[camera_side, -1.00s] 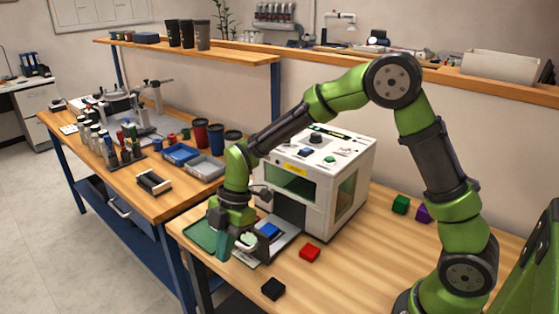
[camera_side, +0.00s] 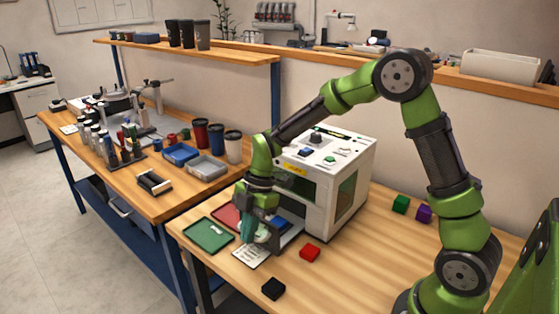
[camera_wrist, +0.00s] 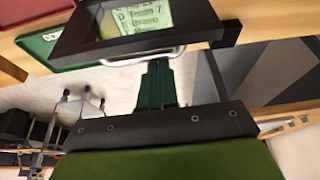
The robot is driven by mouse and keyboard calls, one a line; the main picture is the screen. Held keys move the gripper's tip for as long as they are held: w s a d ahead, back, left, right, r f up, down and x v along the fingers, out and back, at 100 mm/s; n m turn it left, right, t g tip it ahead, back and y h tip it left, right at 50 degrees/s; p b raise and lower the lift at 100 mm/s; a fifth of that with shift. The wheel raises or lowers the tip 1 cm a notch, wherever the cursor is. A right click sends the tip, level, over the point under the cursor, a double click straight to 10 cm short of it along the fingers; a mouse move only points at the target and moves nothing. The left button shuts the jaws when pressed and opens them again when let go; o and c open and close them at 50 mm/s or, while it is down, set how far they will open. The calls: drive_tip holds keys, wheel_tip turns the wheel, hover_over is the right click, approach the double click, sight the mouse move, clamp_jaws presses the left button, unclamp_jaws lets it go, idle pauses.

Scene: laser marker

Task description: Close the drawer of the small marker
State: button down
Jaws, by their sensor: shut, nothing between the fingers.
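The small marker (camera_side: 335,200) is a white box with a dark window on the work table. Its drawer (camera_side: 292,240) sticks partly out of the front, with a blue block (camera_side: 280,223) on it. My gripper (camera_side: 248,240) is low in front of the drawer, its fingers shut and empty. In the wrist view the shut green fingers (camera_wrist: 157,68) end close to a pale handle bar (camera_wrist: 146,57) below a dark frame; I cannot tell whether they touch. My gripper hides part of the drawer's front in the side view.
A green tray (camera_side: 208,235) and a red tray (camera_side: 225,216) lie left of my gripper. A printed card (camera_side: 251,257) lies just below it. A red block (camera_side: 310,253) and a black block (camera_side: 273,288) lie on the table towards the front. Green and purple blocks sit right of the marker.

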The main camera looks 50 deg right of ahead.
idle(0.3)
wheel_tip(320, 180, up, 10)
drive_tip(key=a+h, duration=0.7)
drive_tip(key=a, duration=0.1)
drive_tip(key=d+f, duration=0.6)
drive_tip(key=f, duration=0.3)
drive_tip(key=shift+w+d+f, duration=0.2)
drive_tip(key=shift+d+f, duration=0.05)
drive_tip(key=shift+f, duration=0.05)
idle(0.4)
